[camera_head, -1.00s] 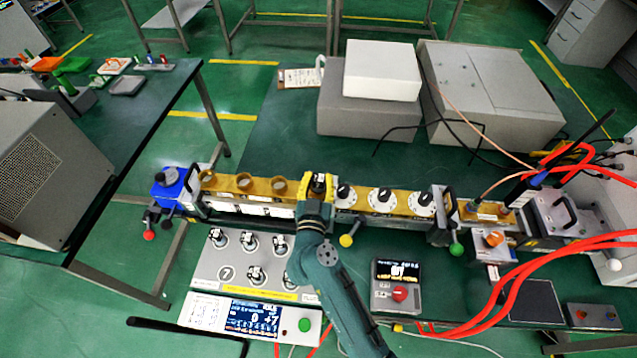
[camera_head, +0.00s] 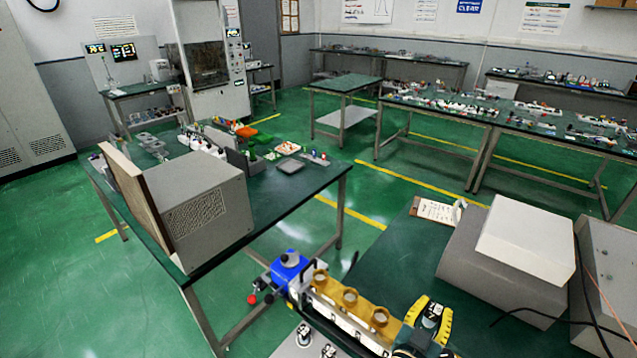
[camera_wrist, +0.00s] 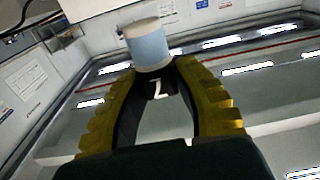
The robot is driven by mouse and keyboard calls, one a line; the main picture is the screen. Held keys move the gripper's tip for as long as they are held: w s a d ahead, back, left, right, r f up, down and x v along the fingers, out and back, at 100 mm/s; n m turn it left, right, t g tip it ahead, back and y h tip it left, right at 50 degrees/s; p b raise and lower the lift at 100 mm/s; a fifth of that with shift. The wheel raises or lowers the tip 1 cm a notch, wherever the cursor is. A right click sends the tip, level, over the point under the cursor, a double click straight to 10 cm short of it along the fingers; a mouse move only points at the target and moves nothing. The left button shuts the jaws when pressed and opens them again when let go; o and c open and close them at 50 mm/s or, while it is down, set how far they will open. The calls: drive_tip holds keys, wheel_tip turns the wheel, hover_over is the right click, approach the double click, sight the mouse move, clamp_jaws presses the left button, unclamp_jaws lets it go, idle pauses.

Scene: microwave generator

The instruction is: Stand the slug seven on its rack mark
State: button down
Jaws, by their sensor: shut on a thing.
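My gripper (camera_head: 432,312) shows at the lower right of the head view, its yellow fingers shut on a dark piece with white marks. In the wrist view, my gripper (camera_wrist: 158,85) is shut on the dark grip of slug seven (camera_wrist: 147,48), which bears a white mark resembling a 7. Its pale blue-white cylinder extends beyond the fingertips, against a background of walls and ceiling lights. In the head view the slug is mostly hidden between the fingers. The slug rack (camera_head: 287,350) is cut off at the bottom edge; other slugs (camera_head: 304,333) stand on it. Mark seven is out of view.
Brass sockets (camera_head: 350,297) line the waveguide beside my gripper, with a blue-topped unit (camera_head: 289,265) at its left end. Grey and white boxes (camera_head: 530,238) stand behind to the right. A side table (camera_head: 290,195) with a grey cabinet (camera_head: 200,205) lies left, across a floor gap.

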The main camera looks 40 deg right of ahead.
drive_tip(key=w+a+f+n+t+y, duration=0.2)
drive_tip(key=a+f+n+t, duration=0.1)
drive_tip(key=a, duration=0.4)
drive_tip(key=w+a+f+n+t+y, duration=0.2)
drive_tip(key=w+a+f+t+y, duration=0.1)
drive_tip(key=a, duration=0.4)
drive_tip(key=w+a+f+n+t+y, duration=0.2)
drive_tip(key=a+f+n+t, duration=0.15)
drive_tip(key=a, duration=0.45)
drive_tip(key=s+a+f+n+t+y, duration=0.25)
drive_tip(key=a+y, duration=0.25)
drive_tip(key=a, duration=0.5)
drive_tip(key=s+a+f+n+t+y, duration=0.15)
drive_tip(key=a+n+y, duration=0.3)
drive_tip(key=a, duration=0.55)
wheel_tip(320, 180, up, 25)
drive_tip(key=s+a+p, duration=0.1)
drive_tip(key=p, duration=2.4)
drive_tip(key=shift+m+y, duration=0.35)
drive_tip(key=shift+y, duration=0.1)
drive_tip(key=shift+f+g, duration=0.1)
drive_tip(key=shift+g, duration=0.15)
